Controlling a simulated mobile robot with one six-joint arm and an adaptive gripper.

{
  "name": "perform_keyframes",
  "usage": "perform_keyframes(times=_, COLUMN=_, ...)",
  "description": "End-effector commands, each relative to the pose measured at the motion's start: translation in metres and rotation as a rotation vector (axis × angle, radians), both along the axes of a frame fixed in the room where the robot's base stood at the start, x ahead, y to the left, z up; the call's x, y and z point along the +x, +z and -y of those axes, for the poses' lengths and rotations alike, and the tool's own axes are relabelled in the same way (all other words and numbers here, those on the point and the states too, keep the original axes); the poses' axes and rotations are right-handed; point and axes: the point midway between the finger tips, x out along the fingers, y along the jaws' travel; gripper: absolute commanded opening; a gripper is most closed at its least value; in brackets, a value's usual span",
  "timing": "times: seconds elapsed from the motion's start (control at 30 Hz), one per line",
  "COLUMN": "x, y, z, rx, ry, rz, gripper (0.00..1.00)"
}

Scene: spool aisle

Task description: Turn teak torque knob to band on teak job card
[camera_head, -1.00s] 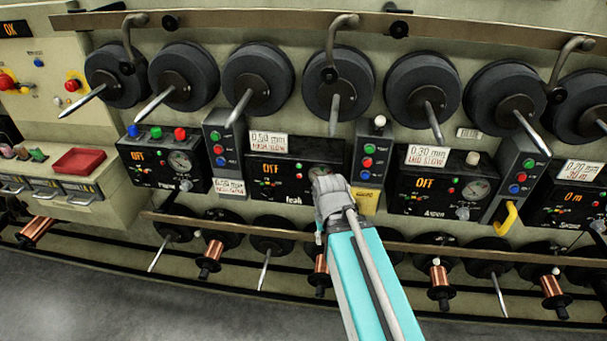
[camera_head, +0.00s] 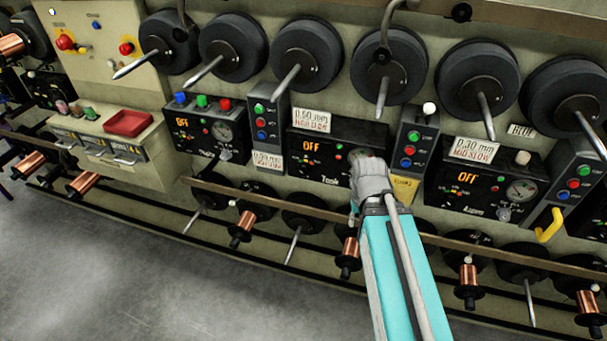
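The teak control panel (camera_head: 312,147) is a black box with an orange OFF display, small lamps and the label "Teak" under it. A white card (camera_head: 312,118) reading 0.50 mm, with a red second line, sits on its top edge. My gripper (camera_head: 369,168) is at the right part of this panel, seen from behind. It covers the panel's gauge and the place of the torque knob, so the knob is hidden. Its fingertips are hidden too, and I cannot tell whether it touches anything. A yellow card (camera_head: 405,189) shows just right of my gripper.
Similar panels stand left (camera_head: 205,130) and right (camera_head: 485,185). Button boxes (camera_head: 409,143) stand between panels. Black spools (camera_head: 388,75) with protruding metal rods hang above. A rail (camera_head: 270,208) and copper spools (camera_head: 242,228) run below. A red tray (camera_head: 128,123) sits left. The grey floor is clear at lower left.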

Motion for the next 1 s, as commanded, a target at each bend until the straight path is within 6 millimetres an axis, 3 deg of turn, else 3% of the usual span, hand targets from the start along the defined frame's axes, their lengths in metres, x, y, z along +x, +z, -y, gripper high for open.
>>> perform_keyframes(times=0.93, x=0.0, y=0.0, z=0.0, rx=0.0, ry=0.0, rz=0.0, gripper=0.4)
perform_keyframes(times=1.0, x=0.0, y=0.0, z=0.0, rx=0.0, ry=0.0, rz=0.0, gripper=0.51)
